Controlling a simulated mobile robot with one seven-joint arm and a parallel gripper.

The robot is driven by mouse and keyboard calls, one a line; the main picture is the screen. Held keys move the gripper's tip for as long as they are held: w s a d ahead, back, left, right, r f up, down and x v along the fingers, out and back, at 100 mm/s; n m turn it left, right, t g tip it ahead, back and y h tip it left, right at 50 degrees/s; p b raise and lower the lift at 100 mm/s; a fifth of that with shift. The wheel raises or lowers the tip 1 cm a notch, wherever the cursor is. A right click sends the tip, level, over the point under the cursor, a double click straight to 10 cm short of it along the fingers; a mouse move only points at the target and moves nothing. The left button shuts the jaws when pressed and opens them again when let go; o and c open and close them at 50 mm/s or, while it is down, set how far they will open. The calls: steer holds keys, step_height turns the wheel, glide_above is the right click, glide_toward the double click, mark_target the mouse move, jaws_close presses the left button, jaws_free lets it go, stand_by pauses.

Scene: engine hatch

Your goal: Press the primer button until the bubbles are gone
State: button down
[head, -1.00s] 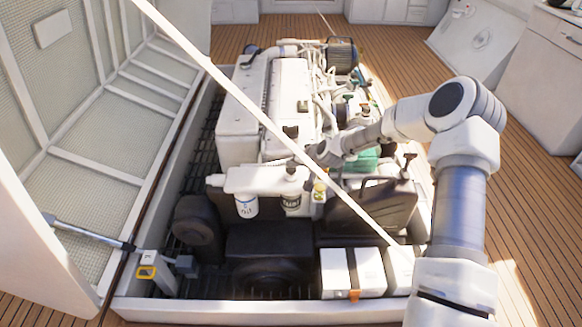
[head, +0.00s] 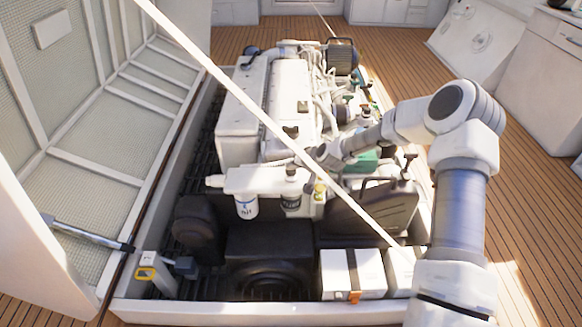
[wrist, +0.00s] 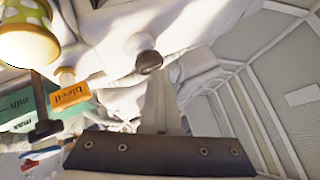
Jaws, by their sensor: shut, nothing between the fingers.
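A dark round button (wrist: 148,61) on a pale stem shows in the wrist view, which I take for the primer button. In the head view a dark cap (head: 291,170) tops the filter with a black label on the white bracket. My gripper (head: 319,154) is just right of and above that cap in the head view. In the wrist view its grey fingers (wrist: 160,100) are shut and empty, pointing toward the button. I cannot tell whether they touch it. I make out no bubbles.
A white filter with a blue label (head: 246,206) hangs left of the black-labelled one. A white strut (head: 230,90) crosses the head view. A dark jerrycan (head: 375,210) stands below my forearm. A green min/max tank (wrist: 22,105) and yellow spotted object (wrist: 27,42) are at left.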

mark_target(293, 173)
steer(key=shift+r+p, duration=0.75)
steer(key=shift+r, duration=0.55)
steer(key=shift+r, duration=0.1)
steer(key=shift+r+p, duration=1.4)
steer(key=shift+r, duration=1)
